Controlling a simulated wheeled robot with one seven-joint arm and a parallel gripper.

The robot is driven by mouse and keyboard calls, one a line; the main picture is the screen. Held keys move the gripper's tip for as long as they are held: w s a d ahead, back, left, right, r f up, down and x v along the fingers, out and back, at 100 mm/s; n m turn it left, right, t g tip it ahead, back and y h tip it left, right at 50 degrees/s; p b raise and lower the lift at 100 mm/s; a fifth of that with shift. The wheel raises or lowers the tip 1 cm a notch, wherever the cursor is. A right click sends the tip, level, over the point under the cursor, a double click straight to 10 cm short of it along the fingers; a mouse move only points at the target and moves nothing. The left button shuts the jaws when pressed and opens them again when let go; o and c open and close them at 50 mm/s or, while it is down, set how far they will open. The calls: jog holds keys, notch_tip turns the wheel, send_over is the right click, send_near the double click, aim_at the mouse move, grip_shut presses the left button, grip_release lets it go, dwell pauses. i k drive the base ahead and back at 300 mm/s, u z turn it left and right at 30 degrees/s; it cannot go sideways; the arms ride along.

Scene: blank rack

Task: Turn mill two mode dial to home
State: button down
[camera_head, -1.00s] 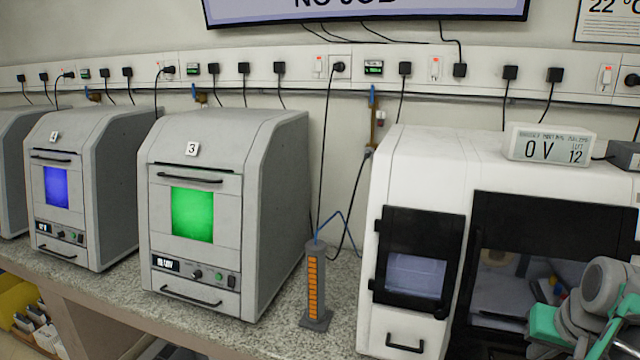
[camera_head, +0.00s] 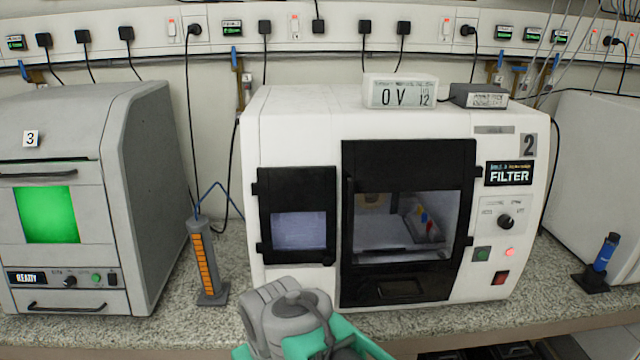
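Mill two (camera_head: 290,130) is the white machine in the middle of the head view, with a grey "2" plate at its upper right. Its mode dial (camera_head: 505,221) is a small black round knob on the right panel, below the FILTER display (camera_head: 509,173). The dial's marks are too small to read, and I cannot tell which one it points to. Grey and green links of my arm show at the bottom centre, in front of the mill and left of the dial. My gripper's fingers do not show.
A green button (camera_head: 482,254), a lit red lamp (camera_head: 510,253) and a red switch (camera_head: 500,278) sit below the dial. A blue tool in a black stand (camera_head: 592,278) is on the counter at right. Machine 3 (camera_head: 150,180) and an orange-striped column (camera_head: 206,265) stand at left.

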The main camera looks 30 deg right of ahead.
aim_at(506, 222)
jog(key=z, duration=2.15)
